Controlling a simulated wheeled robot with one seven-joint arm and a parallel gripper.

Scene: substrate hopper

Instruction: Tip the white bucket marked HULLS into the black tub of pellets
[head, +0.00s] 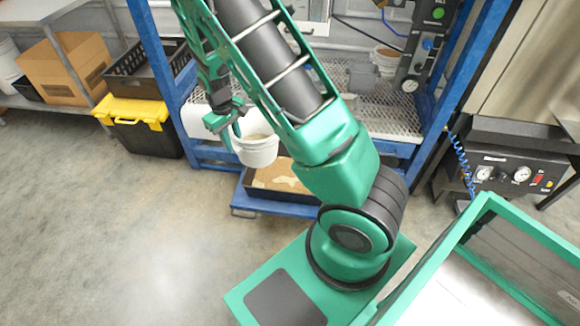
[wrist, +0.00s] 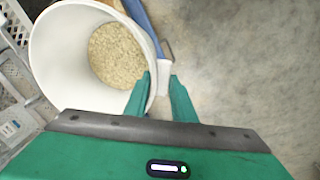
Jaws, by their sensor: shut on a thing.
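The white bucket (head: 256,148) hangs from my gripper (head: 231,127) in the head view, above the black tub (head: 280,178). The tub sits low on a blue base and holds tan material. In the wrist view my gripper (wrist: 160,92) is shut on the rim of the white bucket (wrist: 50,55), one finger inside and one outside. Pale, grainy contents lie in the bucket. It looks roughly upright. No HULLS marking can be read. My arm and the bucket hide part of the tub.
A blue frame (head: 158,75) with a perforated shelf (head: 385,112) stands around and behind the tub. A black bin with a yellow lid (head: 140,122) is at its left. A control panel (head: 510,172) is at right. The floor (head: 110,240) at front left is clear.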

